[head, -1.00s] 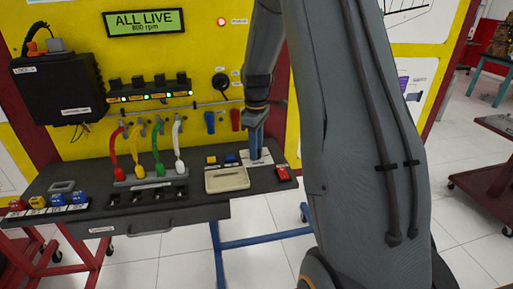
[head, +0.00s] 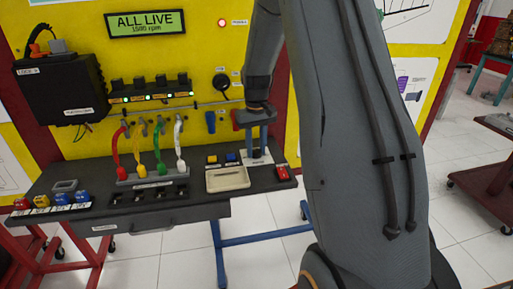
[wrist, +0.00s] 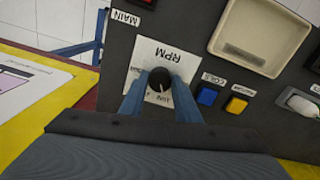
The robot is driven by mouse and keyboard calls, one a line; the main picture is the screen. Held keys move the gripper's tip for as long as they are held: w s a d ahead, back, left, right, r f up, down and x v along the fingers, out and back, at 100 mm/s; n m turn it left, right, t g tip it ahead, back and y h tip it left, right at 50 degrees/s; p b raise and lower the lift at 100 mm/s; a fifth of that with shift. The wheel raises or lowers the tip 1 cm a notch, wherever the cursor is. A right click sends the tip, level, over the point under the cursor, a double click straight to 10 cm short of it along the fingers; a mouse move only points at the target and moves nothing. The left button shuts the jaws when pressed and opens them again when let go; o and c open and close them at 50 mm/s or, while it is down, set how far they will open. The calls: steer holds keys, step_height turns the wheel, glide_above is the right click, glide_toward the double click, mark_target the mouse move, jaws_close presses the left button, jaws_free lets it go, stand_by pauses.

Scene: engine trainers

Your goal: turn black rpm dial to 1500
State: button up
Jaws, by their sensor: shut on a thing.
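The black RPM dial (wrist: 159,78) sits on a white plate marked RPM (wrist: 168,58) at the right part of the bench top. Its white pointer line shows on the knob in the wrist view. My gripper (wrist: 161,92) has its blue fingers on either side of the dial and is shut on it; in the head view my gripper (head: 257,148) points down at the plate, and its fingers hide the dial. The display (head: 146,23) on the yellow panel reads ALL LIVE and 1500 rpm.
A beige tray (head: 227,179) lies beside the dial plate. A blue button (wrist: 207,95) and a yellow button (wrist: 236,105) are close by. A red MAIN switch (head: 282,173) is on the other side. Coloured leads (head: 157,150) stand further left.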

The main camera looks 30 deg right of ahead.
mark_target(256, 151)
steer(key=shift+m, duration=0.4)
steer(key=o, duration=1)
steer(key=shift+o, duration=0.2)
steer(key=shift+r, duration=0.1)
step_height(256, 151, up, 8)
steer(key=shift+f+b, duration=0.15)
steer(key=shift+b, duration=0.8)
